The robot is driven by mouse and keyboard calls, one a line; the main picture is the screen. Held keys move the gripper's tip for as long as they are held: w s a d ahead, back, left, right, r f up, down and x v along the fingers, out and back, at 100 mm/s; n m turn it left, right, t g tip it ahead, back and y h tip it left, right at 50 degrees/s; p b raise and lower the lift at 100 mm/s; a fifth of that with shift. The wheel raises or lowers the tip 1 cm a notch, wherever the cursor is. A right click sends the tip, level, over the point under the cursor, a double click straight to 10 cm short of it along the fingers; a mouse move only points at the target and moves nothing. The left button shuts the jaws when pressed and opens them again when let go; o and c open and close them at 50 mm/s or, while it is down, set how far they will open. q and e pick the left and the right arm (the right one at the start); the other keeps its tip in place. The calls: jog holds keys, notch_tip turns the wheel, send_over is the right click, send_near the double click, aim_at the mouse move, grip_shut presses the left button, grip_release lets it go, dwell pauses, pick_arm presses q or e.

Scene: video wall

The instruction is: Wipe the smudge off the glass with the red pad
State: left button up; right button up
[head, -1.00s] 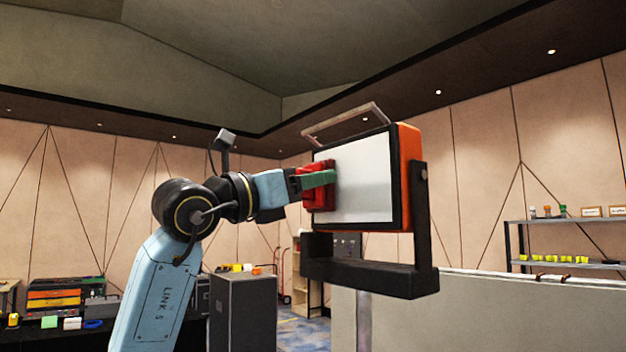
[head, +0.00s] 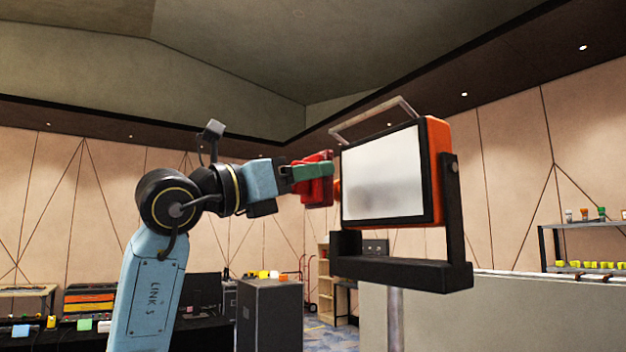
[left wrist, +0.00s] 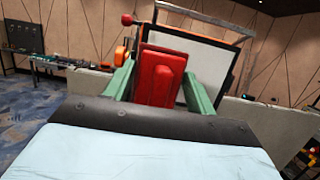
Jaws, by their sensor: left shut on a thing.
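The glass (head: 400,165) is the pale front of an orange floodlight-like lamp (head: 438,140) in a black bracket. A faint grey smudge (head: 368,203) shows on its lower left part. My left gripper (head: 312,172), with green fingers, is shut on the red pad (head: 318,190) and holds it just left of the glass, apart from it in the head view. In the left wrist view the red pad (left wrist: 160,78) sits between the green fingers and hides part of the glass (left wrist: 200,60). My right gripper is not in view.
The lamp stands on a pole (head: 395,318) and has a handle (head: 370,118) on top. A grey panel (head: 500,318) stands behind at the right. A dark case (head: 270,312) stands below my left arm.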

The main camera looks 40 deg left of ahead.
pick_arm(q)
jog(key=shift+s, duration=0.1)
jog(key=shift+s+a+b, duration=0.2)
jog(key=shift+s+a, duration=0.1)
jog(key=shift+s, duration=0.35)
jog(key=shift+s+a+b, duration=0.15)
jog(key=shift+s+a, duration=0.1)
jog(key=shift+s, duration=0.4)
